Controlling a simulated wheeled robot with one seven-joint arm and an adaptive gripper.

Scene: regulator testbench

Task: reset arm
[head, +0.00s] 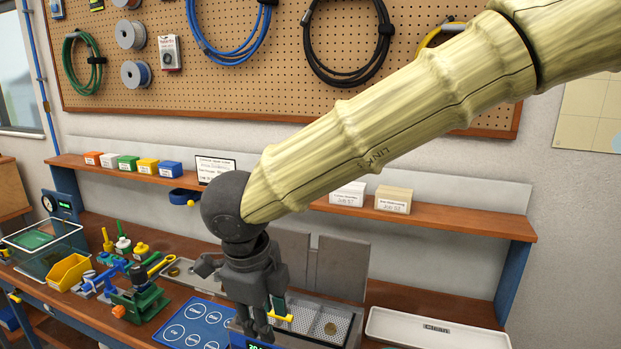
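My gripper (256,326), dark grey, hangs pointing down at the end of my pale, bamboo-textured arm in the head view. It is over the workbench, in front of a box with a lit display (262,346) and a metal tray (308,318) with compartments. Its fingers look close together, but the gap between them is not clear. A small yellow part (282,318) shows just right of the fingertips; I cannot tell whether it touches them. The gripper hides part of the tray and box.
A blue mat (192,322) with white circles lies left of the gripper. A green vise (140,303), a yellow bin (69,272) and several tools crowd the left. A white tray (436,330) lies right. A shelf (440,219) with small boxes runs behind, below a pegboard (285,70).

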